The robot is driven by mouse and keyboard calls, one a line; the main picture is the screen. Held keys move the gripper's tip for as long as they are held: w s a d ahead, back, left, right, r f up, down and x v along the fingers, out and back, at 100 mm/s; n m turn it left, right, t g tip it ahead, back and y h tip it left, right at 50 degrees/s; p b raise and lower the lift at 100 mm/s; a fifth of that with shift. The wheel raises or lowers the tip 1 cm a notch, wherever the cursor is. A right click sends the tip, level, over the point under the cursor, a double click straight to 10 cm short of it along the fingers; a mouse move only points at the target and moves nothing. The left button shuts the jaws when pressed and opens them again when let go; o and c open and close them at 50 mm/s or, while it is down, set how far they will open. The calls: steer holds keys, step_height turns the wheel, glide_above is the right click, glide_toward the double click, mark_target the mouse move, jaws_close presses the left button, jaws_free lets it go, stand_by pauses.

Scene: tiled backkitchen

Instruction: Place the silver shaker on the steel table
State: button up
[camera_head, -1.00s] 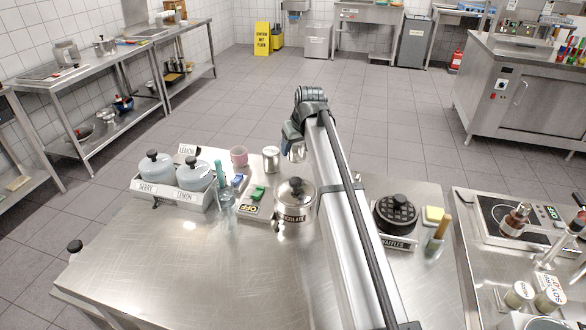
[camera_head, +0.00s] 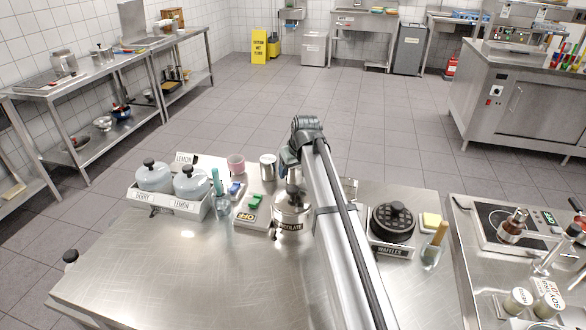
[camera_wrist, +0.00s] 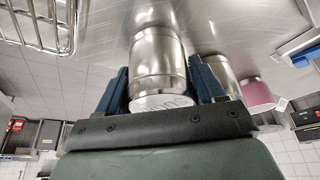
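The silver shaker (camera_wrist: 158,62) is a shiny metal cylinder with a pale, lettered end towards the wrist camera. My gripper (camera_wrist: 160,90) has its two blue fingers against both sides of it, shut on it. In the head view my gripper (camera_head: 291,165) is at the arm's end, with the shaker (camera_head: 293,184) below it, overlapping the chocolate pot in the picture. My arm partly hides this spot. The steel table (camera_head: 190,265) is in front. In the wrist view its surface (camera_wrist: 215,22) lies close beyond the shaker's far end. I cannot tell whether they touch.
The chocolate pot (camera_head: 291,218) is close to the gripper. A silver canister (camera_head: 268,167) and pink cup (camera_head: 236,165) stand at the back edge. Lidded jars (camera_head: 153,177) are on the left, a waffle iron (camera_head: 393,219) on the right. The table's front left is clear.

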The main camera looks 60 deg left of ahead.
steer(key=shift+o, duration=0.4)
steer(key=shift+r, duration=0.3)
steer(key=v, duration=1.1)
steer(key=shift+d+r, duration=0.15)
steer(key=shift+r, duration=0.2)
